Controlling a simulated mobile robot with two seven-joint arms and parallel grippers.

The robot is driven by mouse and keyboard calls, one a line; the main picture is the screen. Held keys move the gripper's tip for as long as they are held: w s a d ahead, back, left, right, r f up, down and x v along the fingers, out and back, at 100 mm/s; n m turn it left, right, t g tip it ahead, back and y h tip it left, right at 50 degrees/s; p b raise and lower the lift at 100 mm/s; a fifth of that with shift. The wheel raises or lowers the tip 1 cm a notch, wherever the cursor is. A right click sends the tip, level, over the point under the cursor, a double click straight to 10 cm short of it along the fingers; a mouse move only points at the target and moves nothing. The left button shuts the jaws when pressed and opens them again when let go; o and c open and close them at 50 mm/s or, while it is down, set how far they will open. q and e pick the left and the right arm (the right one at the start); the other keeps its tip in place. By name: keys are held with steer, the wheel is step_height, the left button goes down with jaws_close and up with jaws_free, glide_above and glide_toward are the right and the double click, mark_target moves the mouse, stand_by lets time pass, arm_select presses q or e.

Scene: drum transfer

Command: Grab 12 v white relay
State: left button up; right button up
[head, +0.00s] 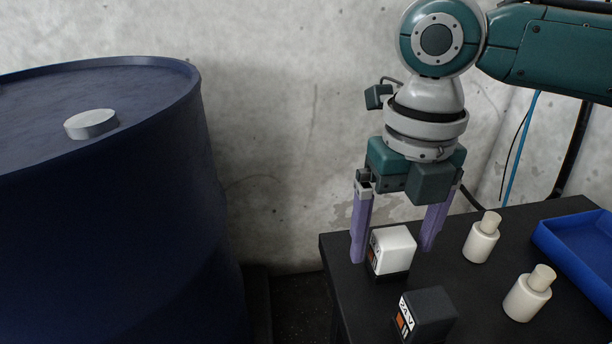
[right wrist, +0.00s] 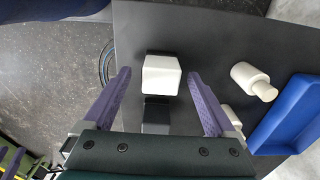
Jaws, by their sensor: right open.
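The white relay (head: 394,248), a white block on a dark base with a label on its left side, stands upright near the left edge of the black table. My right gripper (head: 394,254) is open and points down, with its purple fingers on either side of the white relay in the head view. In the right wrist view the white relay (right wrist: 162,74) lies between and a little beyond the fingertips (right wrist: 158,75), touching neither as far as I can see. A black relay (head: 428,316) marked 24 V stands nearer the front. My left gripper is not in view.
Two white bottles (head: 481,238) (head: 527,293) stand right of the relays. A blue tray (head: 575,240) sits at the table's right. A large blue drum (head: 110,220) with a silver cap (head: 91,124) stands left, across a gap. A concrete wall is behind.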

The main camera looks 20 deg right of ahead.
step_height(320, 180, down, 3)
steer(key=shift+r, duration=0.1)
jaws_close()
stand_by(0.7)
